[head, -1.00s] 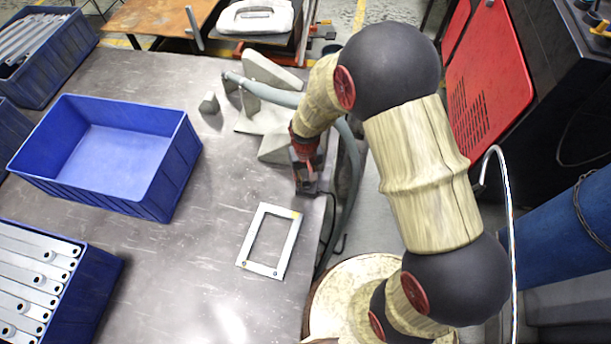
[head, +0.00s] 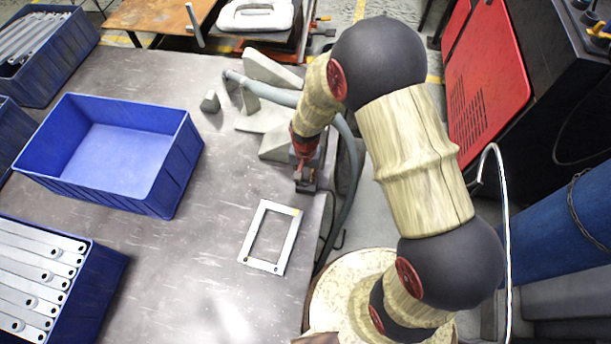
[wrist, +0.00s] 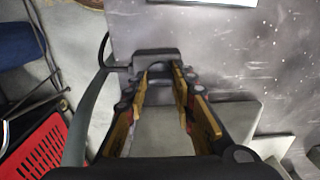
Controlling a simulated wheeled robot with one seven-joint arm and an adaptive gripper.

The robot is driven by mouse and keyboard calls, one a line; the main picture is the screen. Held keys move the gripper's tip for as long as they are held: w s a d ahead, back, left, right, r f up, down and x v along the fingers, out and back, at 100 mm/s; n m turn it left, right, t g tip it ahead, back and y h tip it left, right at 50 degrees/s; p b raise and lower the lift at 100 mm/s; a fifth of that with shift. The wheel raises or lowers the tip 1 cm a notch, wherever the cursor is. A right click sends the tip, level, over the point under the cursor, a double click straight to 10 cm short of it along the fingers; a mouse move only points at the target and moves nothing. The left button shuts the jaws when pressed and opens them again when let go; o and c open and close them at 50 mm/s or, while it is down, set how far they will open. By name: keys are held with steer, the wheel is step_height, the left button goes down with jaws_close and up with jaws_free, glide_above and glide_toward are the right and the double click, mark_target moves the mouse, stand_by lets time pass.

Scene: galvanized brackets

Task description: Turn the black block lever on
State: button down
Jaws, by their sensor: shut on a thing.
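The small black block (head: 306,187) sits at the right edge of the grey table in the head view. In the wrist view the block (wrist: 156,55) is at the top centre, with a dark cable leaving its left side. My gripper (head: 305,170) reaches down onto the block from its far side. In the wrist view the fingertips of my gripper (wrist: 163,70) meet the near side of the block and are shut on its lever. The lever is mostly hidden by the fingers, so I cannot tell its exact position.
A flat galvanized frame (head: 247,240) lies nearer on the table. An empty blue bin (head: 160,194) stands to the left, and a bin of brackets (head: 100,290) is at lower left. Grey angled pieces (head: 262,122) and a hose (head: 350,190) are close to my arm.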

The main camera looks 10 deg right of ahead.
mark_target(306, 178)
steer(key=c, duration=1.5)
jaws_free()
step_height(306, 178, up, 12)
